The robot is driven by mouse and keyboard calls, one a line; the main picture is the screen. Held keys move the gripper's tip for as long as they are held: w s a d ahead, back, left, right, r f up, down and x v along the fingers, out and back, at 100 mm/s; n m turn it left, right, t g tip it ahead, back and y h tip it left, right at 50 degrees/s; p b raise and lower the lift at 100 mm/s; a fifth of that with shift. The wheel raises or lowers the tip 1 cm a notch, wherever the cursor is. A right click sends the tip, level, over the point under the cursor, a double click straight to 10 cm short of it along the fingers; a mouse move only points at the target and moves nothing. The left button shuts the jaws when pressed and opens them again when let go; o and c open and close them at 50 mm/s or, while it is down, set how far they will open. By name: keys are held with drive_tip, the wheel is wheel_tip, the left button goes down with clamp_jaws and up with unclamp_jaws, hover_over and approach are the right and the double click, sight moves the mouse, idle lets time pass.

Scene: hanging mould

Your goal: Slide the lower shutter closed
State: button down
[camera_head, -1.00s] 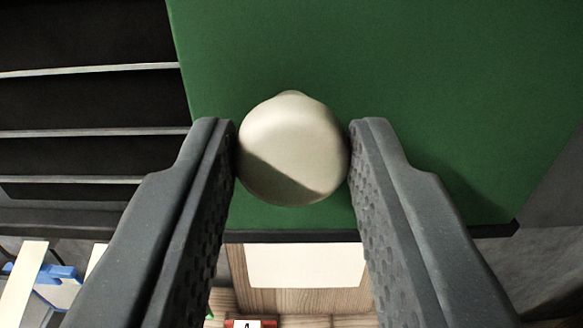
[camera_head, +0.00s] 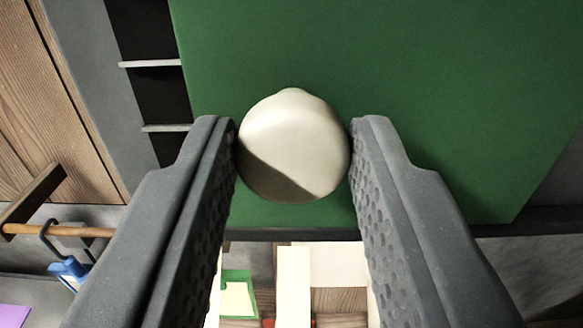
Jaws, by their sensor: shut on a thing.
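The green shutter panel (camera_head: 440,90) fills the upper middle and right of the view. A round cream knob (camera_head: 293,140) stands out from it near its lower left part. My gripper (camera_head: 293,150) is shut on the knob, with one finger touching each side. Left of the panel a narrow dark opening (camera_head: 150,95) with light slats shows between the panel's left edge and a grey frame (camera_head: 90,60). The fingers hide parts of the panel's lower edge.
A dark rail (camera_head: 500,229) runs under the panel. At the left are wood boards (camera_head: 50,100) and a wooden rod (camera_head: 60,230) with a blue hanging clip (camera_head: 70,270). Below lie a green-framed card (camera_head: 238,292) and pale strips (camera_head: 294,285).

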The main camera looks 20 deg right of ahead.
drive_tip(key=a, duration=0.1)
drive_tip(key=w+a, duration=0.1)
drive_tip(key=a, duration=0.2)
drive_tip(key=shift+w+a, duration=0.2)
drive_tip(key=shift+w, duration=0.05)
drive_tip(key=shift+a, duration=0.1)
idle(0.3)
drive_tip(key=c, duration=1.1)
unclamp_jaws()
drive_tip(key=shift+w+a, duration=0.1)
drive_tip(key=shift+a, duration=0.05)
drive_tip(key=shift+o, duration=0.2)
drive_tip(key=b+v, duration=0.2)
drive_tip(key=v, duration=1.2)
drive_tip(key=shift+b, duration=0.35)
drive_tip(key=shift+d, duration=0.3)
